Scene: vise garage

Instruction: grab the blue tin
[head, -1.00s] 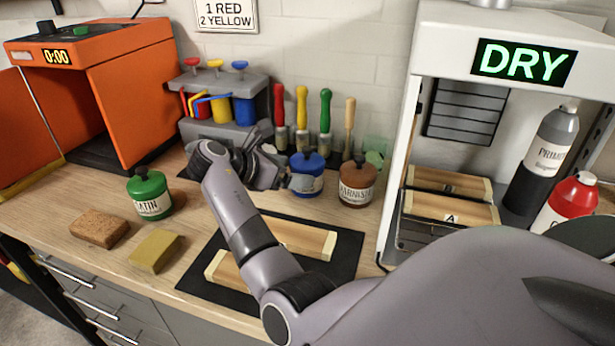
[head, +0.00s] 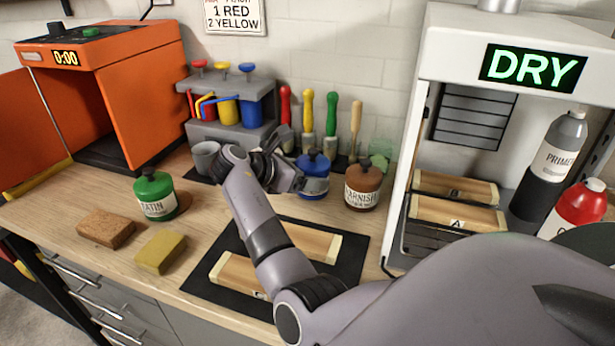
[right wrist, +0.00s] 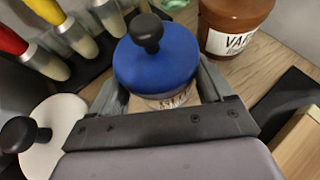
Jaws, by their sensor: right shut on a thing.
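The blue tin (head: 313,174) has a blue lid with a black knob and a pale label. It stands at the back of the bench, left of the varnish tin. My right gripper (head: 298,183) reaches it from the left and is shut on it. In the right wrist view the blue tin (right wrist: 155,65) sits between the two fingers (right wrist: 160,95), its lid above them; its label is partly hidden. I cannot tell whether its base touches the bench. My left gripper is not in view.
The brown varnish tin (head: 362,184) stands close on the right. Several brushes (head: 308,120) stand behind. A green tin (head: 155,196), a brown sponge (head: 106,232) and a yellow sponge (head: 161,252) are at left. Wood pieces lie on a black mat (head: 345,262). The drying cabinet (head: 398,190) bounds the right.

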